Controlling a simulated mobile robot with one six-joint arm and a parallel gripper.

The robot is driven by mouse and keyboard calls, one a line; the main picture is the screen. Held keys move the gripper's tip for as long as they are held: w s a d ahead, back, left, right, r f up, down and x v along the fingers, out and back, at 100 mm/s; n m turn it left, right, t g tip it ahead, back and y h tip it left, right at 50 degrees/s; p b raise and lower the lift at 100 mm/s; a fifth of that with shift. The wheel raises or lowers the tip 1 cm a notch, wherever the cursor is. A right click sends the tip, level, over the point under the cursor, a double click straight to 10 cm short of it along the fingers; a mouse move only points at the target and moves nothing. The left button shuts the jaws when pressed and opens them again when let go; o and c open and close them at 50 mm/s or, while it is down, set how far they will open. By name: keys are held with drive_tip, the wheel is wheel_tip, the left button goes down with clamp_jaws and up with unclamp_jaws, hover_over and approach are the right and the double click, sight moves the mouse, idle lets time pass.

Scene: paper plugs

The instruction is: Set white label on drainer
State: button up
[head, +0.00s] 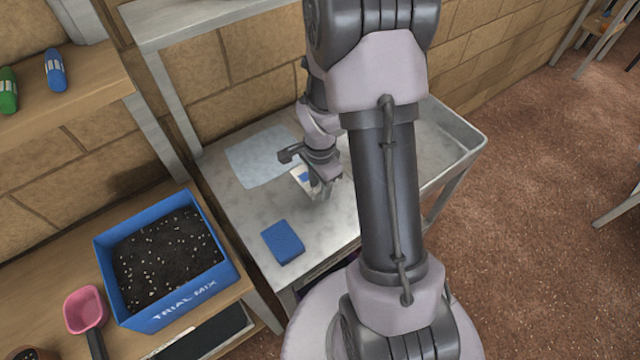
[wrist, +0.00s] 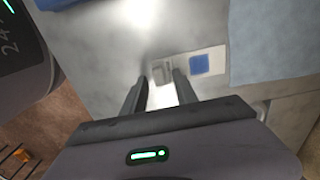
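The white label (wrist: 221,60) is a small pale card with a blue square, and a grey raised block (wrist: 162,72) sits at its left end in the wrist view. My gripper (wrist: 162,78) has its two fingers close on either side of that block, seemingly shut on it. In the head view the label (head: 297,174) shows beside my gripper (head: 319,190), low over the grey metal drainer (head: 235,215). I cannot tell whether the label touches the surface. My arm hides part of the drainer and its right side.
A light blue sheet (head: 255,158) lies on the drainer behind the label, and a blue block (head: 283,242) lies in front. A raised-rim basin (head: 455,130) is at right. A blue soil box (head: 170,265) and pink scoop (head: 85,308) stand on the left bench.

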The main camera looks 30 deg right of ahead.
drive_tip(key=shift+r, duration=0.1)
drive_tip(key=a+r+n+t+p, duration=0.2)
drive_tip(key=a+r+n+p, duration=0.15)
drive_tip(key=r, duration=1.65)
drive_tip(key=s+a+r+n+t+y, duration=0.2)
drive_tip(key=s+a+r+n+t, duration=0.1)
drive_tip(key=s+a+r+n, duration=0.6)
drive_tip(key=s+a+r, duration=0.2)
drive_tip(key=s+a, duration=0.2)
drive_tip(key=shift+a+r+n+t+p, duration=0.35)
drive_tip(key=shift+r+t+p, duration=0.05)
